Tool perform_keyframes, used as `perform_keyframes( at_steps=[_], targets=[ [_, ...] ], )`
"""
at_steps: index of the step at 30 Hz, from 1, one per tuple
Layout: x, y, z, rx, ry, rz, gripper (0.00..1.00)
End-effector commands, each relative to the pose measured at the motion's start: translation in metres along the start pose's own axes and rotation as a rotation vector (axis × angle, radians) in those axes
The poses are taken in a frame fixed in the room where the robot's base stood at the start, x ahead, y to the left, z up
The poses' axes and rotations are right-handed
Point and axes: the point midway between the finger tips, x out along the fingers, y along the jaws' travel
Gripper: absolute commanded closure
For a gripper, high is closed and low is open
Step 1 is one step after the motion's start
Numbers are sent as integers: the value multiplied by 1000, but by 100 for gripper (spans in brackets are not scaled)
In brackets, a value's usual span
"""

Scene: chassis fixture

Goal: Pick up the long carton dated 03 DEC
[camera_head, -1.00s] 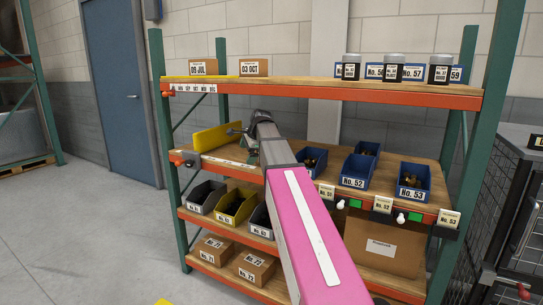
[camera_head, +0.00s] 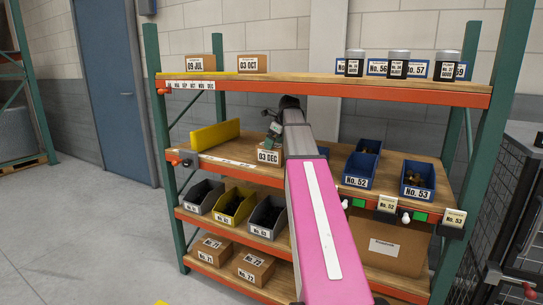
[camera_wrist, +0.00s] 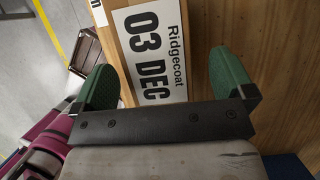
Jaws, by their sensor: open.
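The carton dated 03 DEC (camera_head: 268,157) stands on the middle shelf in the head view, partly hidden behind my arm. In the wrist view the carton (camera_wrist: 196,45) shows its white label, reading Ridgecoat 03 DEC, between the green fingers. My gripper (camera_wrist: 165,82) is open, with one finger on each side of the label. The left finger overlaps the carton's edge in the picture; I cannot tell whether either finger touches it. In the head view my gripper (camera_head: 275,128) is at the carton, mostly hidden by my wrist.
Cartons 09 JUL (camera_head: 201,63) and 03 OCT (camera_head: 252,63) stand on the top shelf (camera_head: 300,87). A yellow divider (camera_head: 215,134) stands left of the 03 DEC carton. Blue bins (camera_head: 360,168) stand to the right. The top shelf lies above my gripper.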

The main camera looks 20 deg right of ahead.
Motion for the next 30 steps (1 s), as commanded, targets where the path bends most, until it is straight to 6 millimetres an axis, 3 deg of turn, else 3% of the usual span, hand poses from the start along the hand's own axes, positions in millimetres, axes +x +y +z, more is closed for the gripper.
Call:
perform_keyframes(
  at_steps=[9, 28, 30],
  targets=[
    [42, 4, 2, -1, 0, 1, 0],
    [46, 4, 1, -1, 0, -1, 0],
    [46, 4, 1, -1, 0, -1, 23]
  ],
)
